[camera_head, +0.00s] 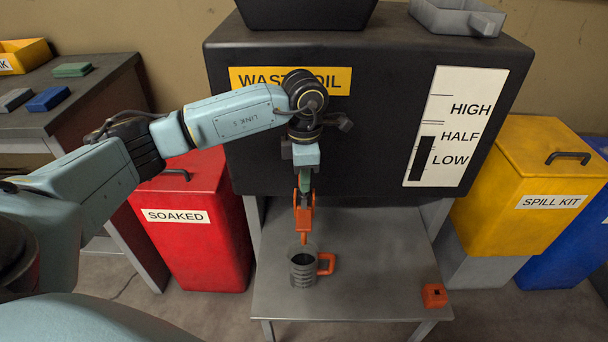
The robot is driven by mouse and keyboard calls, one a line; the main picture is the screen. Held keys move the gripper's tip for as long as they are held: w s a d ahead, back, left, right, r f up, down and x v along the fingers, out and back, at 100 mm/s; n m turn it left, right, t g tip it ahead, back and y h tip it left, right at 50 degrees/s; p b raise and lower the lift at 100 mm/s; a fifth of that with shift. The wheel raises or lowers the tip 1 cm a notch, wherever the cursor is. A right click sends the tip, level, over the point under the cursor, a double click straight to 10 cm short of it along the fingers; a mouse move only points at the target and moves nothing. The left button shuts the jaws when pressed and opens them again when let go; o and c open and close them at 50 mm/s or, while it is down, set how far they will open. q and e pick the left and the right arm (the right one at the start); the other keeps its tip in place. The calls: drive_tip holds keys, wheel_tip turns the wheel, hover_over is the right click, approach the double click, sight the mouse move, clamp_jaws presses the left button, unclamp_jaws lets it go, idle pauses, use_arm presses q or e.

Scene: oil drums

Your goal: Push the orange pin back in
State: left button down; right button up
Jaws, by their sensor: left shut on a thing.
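My left gripper (305,184) points straight down in front of the black waste oil tank (370,115). It is shut on the upper end of an orange piece (304,213), which looks like the orange pin. The piece is forked at the top and narrows to a thin lower end. A small green part shows between my gripper's pale blue body and the orange. I cannot tell whether the piece touches the tank front. Its lower end is just above or behind the rim of a dark ribbed can (302,270) with an orange handle (326,264). My right gripper is out of view.
The can stands on a grey metal table (370,255), with a small orange block (434,295) near its right front corner. A red SOAKED bin (200,245) stands left; a yellow SPILL KIT bin (520,190) stands right. The table's right half is mostly clear.

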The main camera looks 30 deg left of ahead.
use_arm(q)
drive_tip(key=shift+f+b, duration=0.7)
drive_tip(key=shift+f, duration=0.5)
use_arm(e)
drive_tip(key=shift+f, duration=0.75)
use_arm(q)
drive_tip(key=c, duration=1.2)
unclamp_jaws()
drive_tip(key=shift+o, duration=0.2)
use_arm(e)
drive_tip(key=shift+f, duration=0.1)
use_arm(q)
wheel_tip(320, 180, up, 12)
drive_tip(key=p, duration=0.3)
drive_tip(key=shift+r+p, duration=0.15)
drive_tip(key=shift+p, duration=0.15)
drive_tip(key=shift+r, duration=0.55)
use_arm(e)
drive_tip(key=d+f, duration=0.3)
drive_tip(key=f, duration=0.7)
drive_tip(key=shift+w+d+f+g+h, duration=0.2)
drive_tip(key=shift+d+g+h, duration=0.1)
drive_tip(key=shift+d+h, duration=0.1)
